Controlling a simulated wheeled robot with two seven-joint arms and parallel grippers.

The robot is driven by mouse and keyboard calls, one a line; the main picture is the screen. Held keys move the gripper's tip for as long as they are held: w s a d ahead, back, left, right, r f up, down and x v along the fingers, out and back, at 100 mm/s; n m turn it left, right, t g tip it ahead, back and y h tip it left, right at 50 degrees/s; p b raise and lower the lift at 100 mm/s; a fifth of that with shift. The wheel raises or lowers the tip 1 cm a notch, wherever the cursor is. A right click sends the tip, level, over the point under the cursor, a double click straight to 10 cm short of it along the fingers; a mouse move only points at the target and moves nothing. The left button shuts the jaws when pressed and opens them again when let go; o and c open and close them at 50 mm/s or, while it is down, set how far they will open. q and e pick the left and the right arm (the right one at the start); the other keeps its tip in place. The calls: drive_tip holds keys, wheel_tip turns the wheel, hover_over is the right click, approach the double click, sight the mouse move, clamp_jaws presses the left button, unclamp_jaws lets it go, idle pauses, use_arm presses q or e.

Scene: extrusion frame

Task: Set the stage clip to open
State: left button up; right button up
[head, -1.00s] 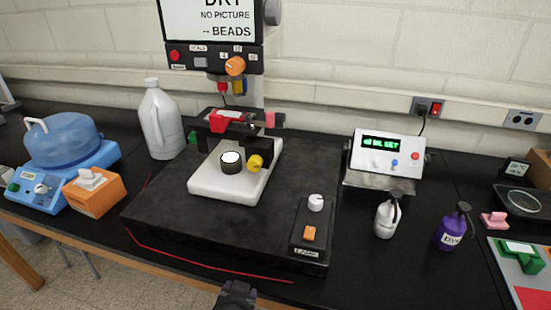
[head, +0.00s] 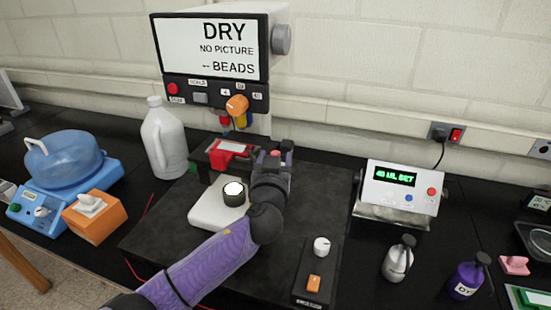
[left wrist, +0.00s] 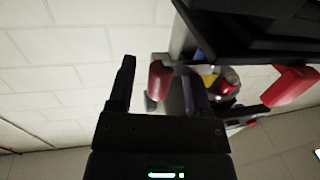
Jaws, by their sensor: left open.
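The microscope stage (head: 207,150) is dark and stands above a white base (head: 207,213), with a red holder (head: 217,160) on its left part. My left gripper (head: 274,153) is at the stage's right end, and its hand hides much of that end. In the left wrist view my left gripper (left wrist: 158,72) is open, with a red tab (left wrist: 160,82) showing between its fingers. I cannot tell whether they touch it. Another red piece (left wrist: 290,87) is farther right. Which red part is the stage clip, and its setting, is unclear. My right gripper is not in view.
A screen unit (head: 210,50) reading DRY hangs above the stage, with an orange knob (head: 237,105). A white jug (head: 163,140) stands left. A control box (head: 314,280), a display unit (head: 398,188) and two bottles (head: 398,260) (head: 466,280) are right.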

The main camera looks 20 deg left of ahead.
use_arm(q)
drive_tip(key=shift+w, duration=0.1)
drive_tip(key=shift+c, duration=0.2)
clamp_jaws()
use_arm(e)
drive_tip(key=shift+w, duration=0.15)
